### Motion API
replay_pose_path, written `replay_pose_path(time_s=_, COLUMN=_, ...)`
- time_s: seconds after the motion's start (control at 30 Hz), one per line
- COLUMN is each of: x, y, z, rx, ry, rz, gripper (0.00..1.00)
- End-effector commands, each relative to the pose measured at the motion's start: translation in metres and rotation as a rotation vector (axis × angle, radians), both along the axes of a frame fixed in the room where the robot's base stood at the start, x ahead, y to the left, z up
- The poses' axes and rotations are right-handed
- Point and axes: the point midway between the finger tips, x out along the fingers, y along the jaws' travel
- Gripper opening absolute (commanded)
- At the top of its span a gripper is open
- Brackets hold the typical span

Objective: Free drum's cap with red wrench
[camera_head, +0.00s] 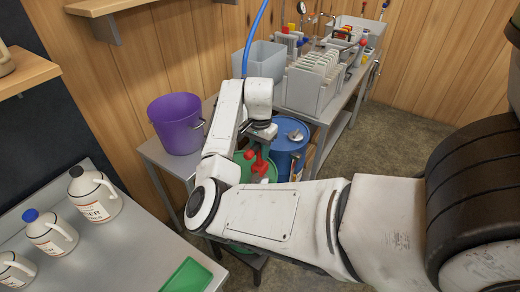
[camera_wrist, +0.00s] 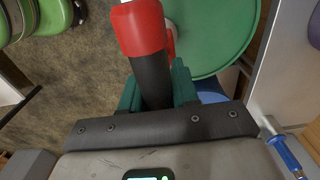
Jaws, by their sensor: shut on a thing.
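In the wrist view, my gripper (camera_wrist: 158,88) has its green fingers closed around the black grip of the red wrench (camera_wrist: 142,28). The wrench's red part extends away from the fingers to the top edge, with a grey end partly cut off. The round green top of a drum (camera_wrist: 222,28) lies beside and beyond it. A smaller red piece (camera_wrist: 171,42) shows behind the wrench; I cannot tell if it is the cap. In the head view, the red wrench (camera_head: 259,164) shows over the green drum (camera_head: 243,160), and my arm hides much of both.
A blue drum (camera_head: 290,140) stands right beside the green one. A purple bucket (camera_head: 177,122) sits on a metal table to the left. White jugs (camera_head: 94,194) stand on the near-left table. A crowded workbench (camera_head: 318,85) is at the back. Floor is open at right.

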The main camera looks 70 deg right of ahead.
Motion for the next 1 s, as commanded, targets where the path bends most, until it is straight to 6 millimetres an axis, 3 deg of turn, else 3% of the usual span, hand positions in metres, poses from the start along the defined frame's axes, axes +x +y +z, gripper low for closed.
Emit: replay_pose_path(time_s=1.0, x=0.000, y=-0.001, z=-0.009, rx=0.000, ry=0.000, rz=0.000, gripper=0.00)
